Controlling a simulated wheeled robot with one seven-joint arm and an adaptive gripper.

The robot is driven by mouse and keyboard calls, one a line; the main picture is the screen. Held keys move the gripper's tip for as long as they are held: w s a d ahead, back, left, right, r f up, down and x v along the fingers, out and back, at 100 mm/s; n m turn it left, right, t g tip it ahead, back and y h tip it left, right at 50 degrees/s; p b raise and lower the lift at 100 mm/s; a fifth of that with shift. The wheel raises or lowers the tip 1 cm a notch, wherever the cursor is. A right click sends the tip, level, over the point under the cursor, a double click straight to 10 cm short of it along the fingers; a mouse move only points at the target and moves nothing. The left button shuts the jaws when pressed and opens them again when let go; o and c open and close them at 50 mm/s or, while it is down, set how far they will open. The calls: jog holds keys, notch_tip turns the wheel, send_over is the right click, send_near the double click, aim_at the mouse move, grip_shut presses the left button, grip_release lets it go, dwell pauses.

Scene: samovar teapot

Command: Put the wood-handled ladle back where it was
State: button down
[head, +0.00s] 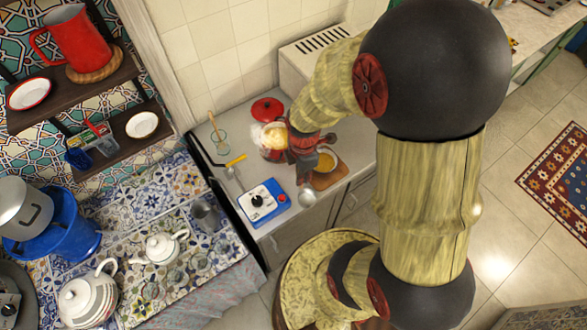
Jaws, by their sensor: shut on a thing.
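My gripper (305,168) hangs over the grey counter in the head view, partly hidden by its own wrist. It is shut on what looks like the ladle. The ladle's round silvery bowl (308,197) shows just below the fingers, near the counter's front edge. Its handle is mostly hidden by the gripper, so I cannot make out the wood. I cannot tell whether the bowl touches the counter.
A wooden board (332,178) with a bowl of yellow food (322,163) lies right of the gripper. A blue-and-white appliance (263,202), a yellow-handled utensil (236,160), a glass with a wooden stick (219,137) and a red lid (267,108) are on the counter. A tiled table (120,222) stands left.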

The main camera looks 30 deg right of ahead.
jog(key=w+d+f, duration=0.3)
jog(key=w+f, duration=0.6)
jog(key=f, duration=0.2)
jog(key=shift+w+d, duration=0.2)
jog(key=shift+f, duration=0.2)
jog(key=c, duration=2.4)
grip_release()
jog(key=o, duration=0.4)
jog(key=shift+s+f, duration=0.1)
jog(key=shift+s, duration=0.05)
jog(key=shift+o, duration=0.2)
